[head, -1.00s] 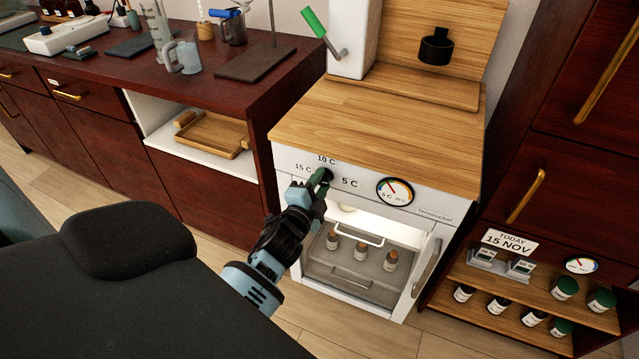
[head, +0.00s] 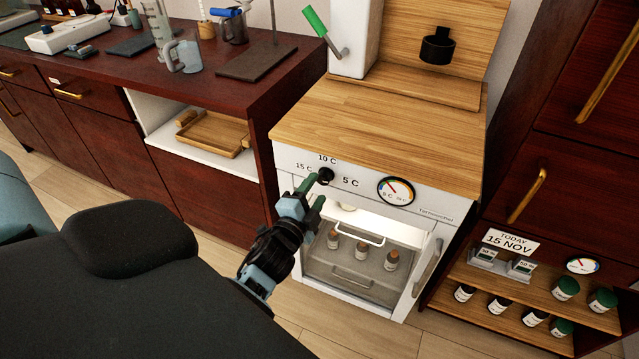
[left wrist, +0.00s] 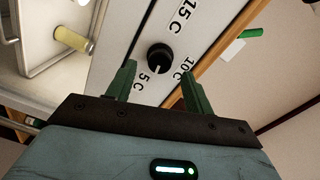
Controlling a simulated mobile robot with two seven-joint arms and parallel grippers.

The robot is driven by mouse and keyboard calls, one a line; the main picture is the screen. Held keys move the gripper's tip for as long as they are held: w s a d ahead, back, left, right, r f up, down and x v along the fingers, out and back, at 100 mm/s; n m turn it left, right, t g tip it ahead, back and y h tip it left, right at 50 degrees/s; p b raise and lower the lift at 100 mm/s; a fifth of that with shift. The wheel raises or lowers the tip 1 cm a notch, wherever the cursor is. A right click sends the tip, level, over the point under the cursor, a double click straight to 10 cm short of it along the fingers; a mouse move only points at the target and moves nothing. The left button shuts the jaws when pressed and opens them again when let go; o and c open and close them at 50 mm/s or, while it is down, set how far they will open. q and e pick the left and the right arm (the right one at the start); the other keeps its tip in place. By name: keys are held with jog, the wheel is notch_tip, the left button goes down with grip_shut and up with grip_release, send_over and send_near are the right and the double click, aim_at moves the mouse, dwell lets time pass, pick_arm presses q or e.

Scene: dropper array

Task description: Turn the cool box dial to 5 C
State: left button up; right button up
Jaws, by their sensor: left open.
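The black dial (head: 326,175) is on the white front panel of the cool box (head: 290,158), with 15 C, 10 C and 5 C printed around it. In the left wrist view the dial (left wrist: 158,57) has a white mark pointing roughly toward the 5 C label. My left gripper (head: 314,191) is open, its green fingers just below and left of the dial, apart from it in the head view. In the wrist view the fingers stand wide, with nothing held. The round gauge (head: 396,191) has a red needle leaning up and left. My right gripper is not visible.
The cool box door (head: 428,262) stands open below, showing a rack (head: 350,275) with several small vials. A wooden shelf (head: 540,325) with bottles stands at the right. The wooden top (head: 390,130) is clear in front. A brown bench is at the left.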

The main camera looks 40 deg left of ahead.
pick_arm(q)
jog(key=shift+v, duration=2.1)
jog(key=s+d+f+n+g+h+p, duration=0.2)
jog(key=s+d+f+n+g+p, duration=0.1)
jog(key=s, duration=0.7)
jog(key=s+d+f+n+g+h+p, duration=0.2)
jog(key=s+d, duration=0.3)
jog(key=s, duration=0.5)
jog(key=s+d+f+n+g+h+p, duration=0.2)
jog(key=s+d+f+n+g+p, duration=0.1)
jog(key=s, duration=0.7)
jog(key=shift+s+d+f+n+g+p, duration=0.35)
jog(key=shift+d+f+n+p, duration=0.25)
jog(key=shift+d+n+p, duration=0.3)
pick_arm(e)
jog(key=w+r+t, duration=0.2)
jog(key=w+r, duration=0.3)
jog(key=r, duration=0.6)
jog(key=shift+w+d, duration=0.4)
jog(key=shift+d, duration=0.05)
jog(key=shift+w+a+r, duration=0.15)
